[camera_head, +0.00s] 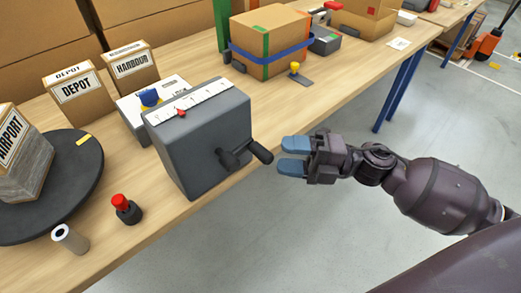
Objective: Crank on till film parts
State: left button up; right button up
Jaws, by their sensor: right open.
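A grey crank box (205,140) stands on the wooden table, with a white scale and a small red pointer (182,112) on its top. Its black crank (245,154) sticks out from the right face, the handle ending over the table's edge. My right gripper (283,157) is open and empty, just right of the crank handle and apart from it, with its blue fingertips toward the handle. To the left, a wrapped box marked AIRPORT (28,165) stands on a dark round turntable (84,172), clear film around its lower part. My left gripper is not in view.
Boxes marked DEPOT (76,92) and HARBOUR (131,68) stand behind. A strapped carton (269,42) is farther back.

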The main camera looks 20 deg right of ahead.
aim_at(260, 153)
jog(key=shift+x, duration=2.9)
